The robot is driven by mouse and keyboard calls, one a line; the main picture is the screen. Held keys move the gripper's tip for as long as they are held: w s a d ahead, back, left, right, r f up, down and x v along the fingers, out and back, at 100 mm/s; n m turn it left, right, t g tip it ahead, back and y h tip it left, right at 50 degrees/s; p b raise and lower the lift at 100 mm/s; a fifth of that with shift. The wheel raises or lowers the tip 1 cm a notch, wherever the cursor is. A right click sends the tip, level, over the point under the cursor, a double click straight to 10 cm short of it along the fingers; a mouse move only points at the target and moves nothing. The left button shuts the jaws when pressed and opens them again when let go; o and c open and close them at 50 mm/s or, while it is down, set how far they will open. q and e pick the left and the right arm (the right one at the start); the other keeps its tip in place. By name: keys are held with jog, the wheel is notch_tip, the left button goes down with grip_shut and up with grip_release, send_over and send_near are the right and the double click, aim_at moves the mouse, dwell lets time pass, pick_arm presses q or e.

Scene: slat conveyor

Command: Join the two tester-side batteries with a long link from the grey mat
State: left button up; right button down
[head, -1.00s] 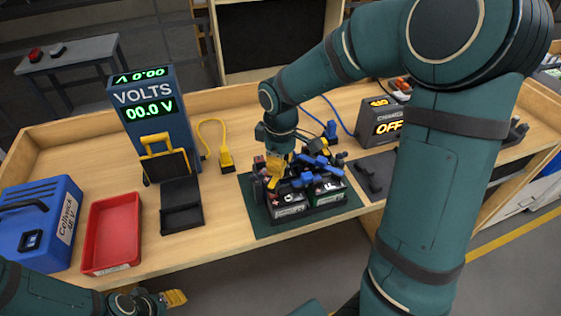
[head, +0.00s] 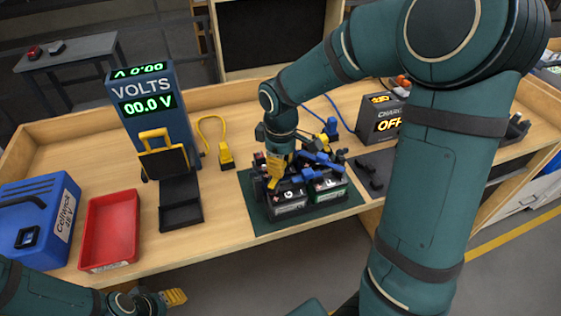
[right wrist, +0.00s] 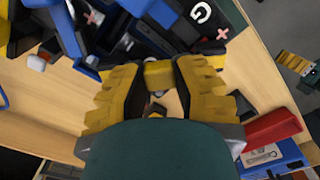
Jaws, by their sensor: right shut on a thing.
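Several dark batteries stand packed on the green mat (head: 259,216). The front-left battery (head: 290,203) and front-right battery (head: 331,191) show best, and the rear ones are largely hidden. My right gripper (head: 277,172) is over the left part of the pack, on the tester side. In the right wrist view its yellow fingers are shut on a small yellow piece (right wrist: 158,73); I cannot tell whether this is a long link. Dark links (head: 374,178) lie on the grey mat (head: 366,160) to the right. My left gripper (head: 174,297) is low at the left, away from the batteries; its jaw opening is unclear.
Blue parts (head: 320,160) lie over the pack. The volts tester (head: 150,108) reads 00.0 V and the charger (head: 381,118) reads OFF. A red tray (head: 110,232), black holder (head: 180,203) and blue case (head: 35,222) stand left. Bare wood separates the holder and green mat.

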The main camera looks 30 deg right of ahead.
jog(key=shift+f, duration=0.45)
jog(key=c, duration=0.7)
grip_release()
jog(key=shift+c, duration=0.2)
jog(key=shift+r, duration=0.1)
notch_tip(320, 180, up, 12)
